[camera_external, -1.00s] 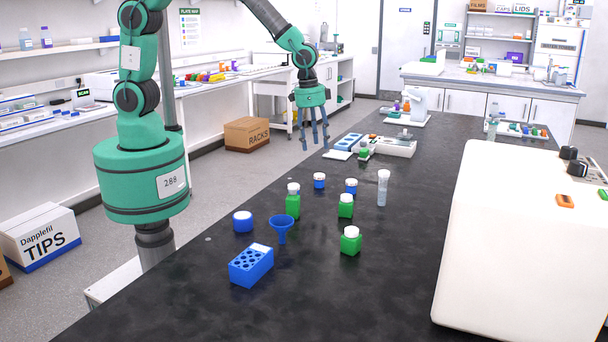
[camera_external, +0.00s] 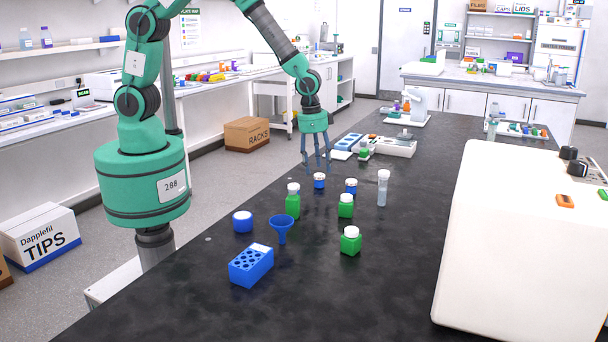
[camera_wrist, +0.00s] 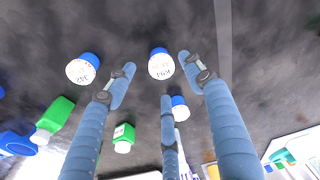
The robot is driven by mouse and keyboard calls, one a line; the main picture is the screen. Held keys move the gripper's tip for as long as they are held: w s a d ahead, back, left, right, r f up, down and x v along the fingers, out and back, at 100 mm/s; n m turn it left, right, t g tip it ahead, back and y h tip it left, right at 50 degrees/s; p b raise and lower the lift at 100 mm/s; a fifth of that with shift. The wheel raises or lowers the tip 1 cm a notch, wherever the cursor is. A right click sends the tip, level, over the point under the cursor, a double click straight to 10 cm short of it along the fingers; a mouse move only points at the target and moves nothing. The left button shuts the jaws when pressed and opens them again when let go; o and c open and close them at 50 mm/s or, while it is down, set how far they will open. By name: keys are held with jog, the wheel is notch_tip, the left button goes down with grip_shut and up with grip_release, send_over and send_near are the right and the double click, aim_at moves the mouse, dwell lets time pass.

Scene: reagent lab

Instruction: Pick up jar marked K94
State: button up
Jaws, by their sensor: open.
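A third blue-and-white jar (camera_wrist: 180,108) is partly hidden by my fingers. My three-fingered gripper (camera_external: 318,160) is open and empty, pointing down above the bench. In the outside view it is just behind and above a small blue-and-white jar (camera_external: 319,181); which jar there is K94 I cannot tell.
Green bottles (camera_external: 293,203), another blue-and-white jar (camera_external: 351,187), a clear tube (camera_external: 383,188), a blue funnel (camera_external: 282,228) and a blue rack (camera_external: 250,266) stand around on the black bench. A balance (camera_external: 396,148) is behind. A large white machine (camera_external: 530,240) stands at right.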

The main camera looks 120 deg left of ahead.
aim_at(319, 175)
jog(key=shift+w+a+f+b, duration=0.15)
jog(key=shift+f+b, duration=0.25)
jog(key=shift+f, duration=0.9)
jog(key=shift+w+a+f+b, duration=0.1)
jog(key=shift+f+b, duration=0.25)
jog(key=shift+f, duration=0.9)
jog(key=c, duration=1.2)
